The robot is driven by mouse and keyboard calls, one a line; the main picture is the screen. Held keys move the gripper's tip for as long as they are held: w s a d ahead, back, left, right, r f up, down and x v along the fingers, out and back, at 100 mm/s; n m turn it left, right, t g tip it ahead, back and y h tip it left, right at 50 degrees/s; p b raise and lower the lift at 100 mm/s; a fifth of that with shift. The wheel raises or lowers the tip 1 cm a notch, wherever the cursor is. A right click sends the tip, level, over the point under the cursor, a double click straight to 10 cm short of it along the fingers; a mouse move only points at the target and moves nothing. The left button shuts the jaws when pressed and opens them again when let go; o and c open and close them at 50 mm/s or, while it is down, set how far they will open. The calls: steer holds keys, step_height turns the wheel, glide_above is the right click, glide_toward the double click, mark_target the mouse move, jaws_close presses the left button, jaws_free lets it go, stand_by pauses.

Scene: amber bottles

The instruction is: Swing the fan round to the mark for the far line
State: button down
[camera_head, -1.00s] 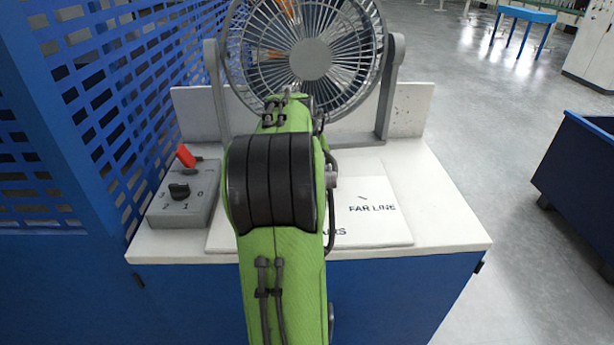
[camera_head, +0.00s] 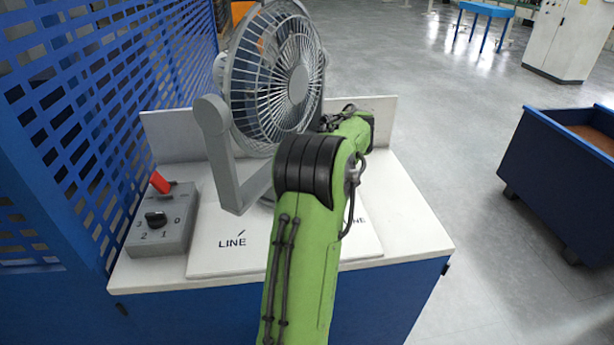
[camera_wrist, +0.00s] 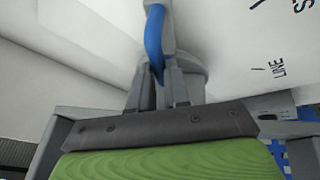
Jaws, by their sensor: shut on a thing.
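The grey fan (camera_head: 278,75) stands in its U-shaped bracket (camera_head: 225,160) on a white board, its face turned to the right in the head view. The board (camera_head: 205,262) carries a mark reading "LINE" at left, its first word not visible, and another ending in "NE" at right, partly behind my arm. In the wrist view my gripper (camera_wrist: 160,88) is shut on a slim blue piece (camera_wrist: 153,40) beside grey fan parts. A "LINE" mark (camera_wrist: 278,68) lies right of it there. In the head view my gripper is hidden behind my arm.
Blue mesh (camera_head: 90,110) borders the left side. A blue cart (camera_head: 560,185) stands on the open floor at right.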

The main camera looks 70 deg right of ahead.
steer(key=shift+s+d+n+p, duration=0.1)
steer(key=shift+d+n+p, duration=0.25)
steer(key=shift+d+n, duration=0.15)
steer(key=c, duration=1.1)
jaws_free()
steer(key=p+v, duration=0.3)
steer(key=v, duration=1.2)
steer(key=shift+s+r+p, duration=0.25)
steer(key=shift+r+p, duration=0.1)
